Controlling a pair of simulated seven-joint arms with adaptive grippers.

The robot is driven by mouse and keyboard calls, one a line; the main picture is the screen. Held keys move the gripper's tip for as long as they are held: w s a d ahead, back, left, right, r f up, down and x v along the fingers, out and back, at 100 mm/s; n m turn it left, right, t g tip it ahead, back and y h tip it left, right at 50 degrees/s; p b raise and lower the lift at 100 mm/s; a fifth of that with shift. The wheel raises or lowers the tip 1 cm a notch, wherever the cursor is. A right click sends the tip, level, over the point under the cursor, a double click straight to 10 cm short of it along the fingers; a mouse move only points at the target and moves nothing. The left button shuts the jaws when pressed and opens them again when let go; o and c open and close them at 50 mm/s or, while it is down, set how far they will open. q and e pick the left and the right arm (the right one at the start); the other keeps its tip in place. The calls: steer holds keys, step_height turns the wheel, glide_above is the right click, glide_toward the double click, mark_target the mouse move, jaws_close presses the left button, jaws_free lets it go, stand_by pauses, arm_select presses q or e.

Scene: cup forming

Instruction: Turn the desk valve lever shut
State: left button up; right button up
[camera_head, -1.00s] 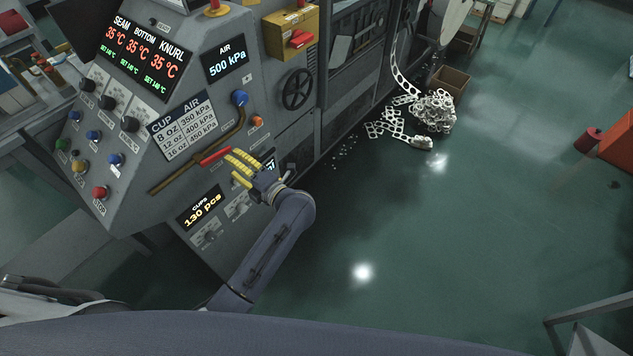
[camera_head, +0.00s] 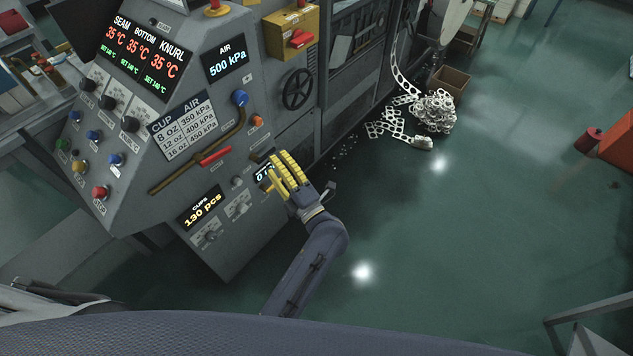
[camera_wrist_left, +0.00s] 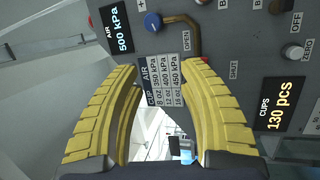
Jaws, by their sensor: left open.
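The red valve lever (camera_head: 215,156) lies along the lower run of the brown pipe (camera_head: 175,180) on the sloped desk panel in the head view. The pipe also shows in the left wrist view (camera_wrist_left: 192,32), between an OPEN label and near a SHUT label. There the lever is mostly hidden behind a yellow finger. My left gripper (camera_head: 275,172) has yellow fingers and is right of the lever, apart from it, near a small lit display. In the left wrist view my left gripper (camera_wrist_left: 163,72) is open with nothing between its fingers. My right gripper is not in view.
A blue knob (camera_head: 239,98) sits at the pipe's upper end. Red, blue, and yellow buttons and black knobs fill the panel's left. A black handwheel (camera_head: 297,89) is further back. Scrap strips (camera_head: 432,112) lie on the green floor.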

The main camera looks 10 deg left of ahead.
arm_select(q)
steer(key=w+d+f+m+t+h, duration=0.3)
steer(key=d+f+m+t+h, duration=0.2)
steer(key=d+f+m+h, duration=0.5)
steer(key=shift+w+f+m+t+h, duration=0.35)
steer(key=shift+f+m+h, duration=0.75)
steer(key=shift+m, duration=1.7)
steer(key=shift+r, duration=0.2)
